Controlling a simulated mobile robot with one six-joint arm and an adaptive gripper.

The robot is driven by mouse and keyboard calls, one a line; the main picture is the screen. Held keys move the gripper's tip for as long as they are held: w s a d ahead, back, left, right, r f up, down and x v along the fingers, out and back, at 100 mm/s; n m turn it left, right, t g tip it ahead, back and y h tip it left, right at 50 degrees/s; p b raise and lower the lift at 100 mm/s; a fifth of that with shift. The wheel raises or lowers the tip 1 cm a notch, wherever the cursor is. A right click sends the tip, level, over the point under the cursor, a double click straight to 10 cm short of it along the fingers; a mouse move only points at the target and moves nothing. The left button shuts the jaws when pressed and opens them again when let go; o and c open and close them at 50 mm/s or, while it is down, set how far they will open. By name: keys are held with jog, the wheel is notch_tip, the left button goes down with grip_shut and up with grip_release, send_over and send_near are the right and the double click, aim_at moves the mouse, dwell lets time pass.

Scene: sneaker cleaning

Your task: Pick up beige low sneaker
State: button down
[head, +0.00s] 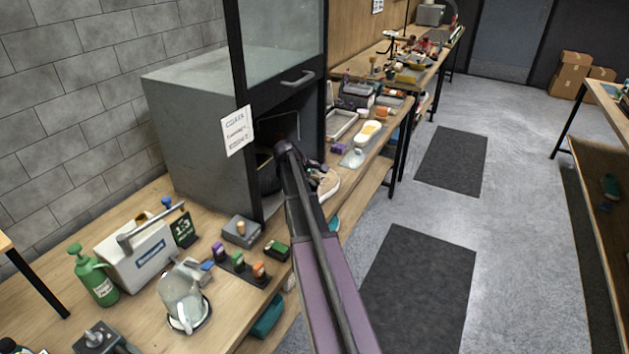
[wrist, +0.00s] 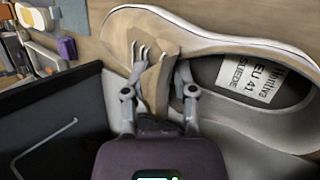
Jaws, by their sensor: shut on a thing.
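The beige low sneaker (wrist: 230,32) fills the upper right of the wrist view, with a white sole edge and a grey inside. A white label inside (wrist: 248,79) reads "EU 41 SUEDE". My gripper (wrist: 163,80) is shut on the sneaker's beige upper, one finger outside and one inside the opening. In the head view the sneaker (head: 328,183) shows partly beside my arm, at the bench edge right of the grey cabinet. My gripper is mostly hidden there behind my arm. I cannot tell whether the sneaker touches the bench.
The grey cabinet (head: 190,125) with a raised glass front stands left of the sneaker. Trays, brushes and a white-and-yellow item (head: 368,133) lie on the bench beyond. The floor at right is open, with dark mats (head: 418,290).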

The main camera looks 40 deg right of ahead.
jog(key=shift+r+p, duration=1.3)
jog(key=shift+r, duration=0.2)
jog(key=shift+s+r+p, duration=0.15)
jog(key=shift+r+p, duration=0.15)
jog(key=shift+r, duration=0.05)
jog(key=s+a, duration=0.9)
jog(key=s, duration=0.4)
jog(key=shift+r+p, duration=0.45)
dwell(1.1)
